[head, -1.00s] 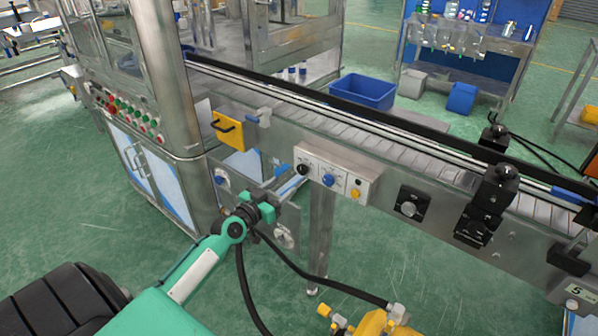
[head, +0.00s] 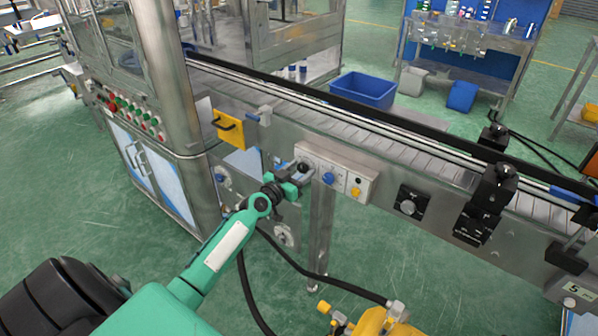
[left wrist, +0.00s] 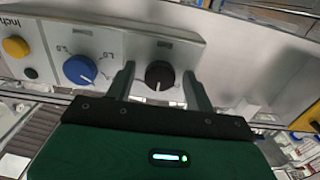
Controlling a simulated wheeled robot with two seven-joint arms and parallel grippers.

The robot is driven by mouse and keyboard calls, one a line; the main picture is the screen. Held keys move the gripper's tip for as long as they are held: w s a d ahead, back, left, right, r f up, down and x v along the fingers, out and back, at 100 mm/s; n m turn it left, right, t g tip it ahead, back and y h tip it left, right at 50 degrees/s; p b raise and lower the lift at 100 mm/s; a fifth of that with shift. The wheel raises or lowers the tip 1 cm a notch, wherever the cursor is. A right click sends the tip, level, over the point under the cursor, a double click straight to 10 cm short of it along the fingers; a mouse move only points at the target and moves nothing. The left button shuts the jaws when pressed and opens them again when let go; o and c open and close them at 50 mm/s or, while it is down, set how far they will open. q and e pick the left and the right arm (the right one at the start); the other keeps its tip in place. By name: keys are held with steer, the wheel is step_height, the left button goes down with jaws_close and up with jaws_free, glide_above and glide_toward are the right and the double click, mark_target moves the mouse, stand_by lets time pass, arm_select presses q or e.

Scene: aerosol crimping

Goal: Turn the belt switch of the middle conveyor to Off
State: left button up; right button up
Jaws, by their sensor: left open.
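The conveyor's grey control box (head: 338,171) carries a black rotary knob (head: 303,168) at its left end, a blue knob (head: 328,179) and a yellow button (head: 355,193). My left gripper (head: 300,173) is at the black knob and partly covers it in the head view. In the left wrist view, the open left gripper (left wrist: 159,76) has one finger on each side of the black knob (left wrist: 159,75), with a visible gap on both sides. The knob's white mark points down in that view. The blue knob (left wrist: 79,69) is beside one finger. My right gripper is not in view.
A yellow box with a black handle (head: 229,129) is on the conveyor side, left of the control box. A blue bin (head: 362,90) stands behind the conveyor.

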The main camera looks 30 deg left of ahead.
arm_select(q)
steer(key=c, duration=1)
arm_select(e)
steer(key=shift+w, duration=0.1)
arm_select(q)
steer(key=shift+n, duration=0.3)
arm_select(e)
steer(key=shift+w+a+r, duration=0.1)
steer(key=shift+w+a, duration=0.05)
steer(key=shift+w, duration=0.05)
arm_select(q)
steer(key=shift+n+b, duration=0.3)
steer(key=shift+n, duration=0.7)
steer(key=n, duration=0.2)
steer(key=shift+n, duration=0.3)
steer(key=n, duration=0.3)
steer(key=shift+n, duration=0.8)
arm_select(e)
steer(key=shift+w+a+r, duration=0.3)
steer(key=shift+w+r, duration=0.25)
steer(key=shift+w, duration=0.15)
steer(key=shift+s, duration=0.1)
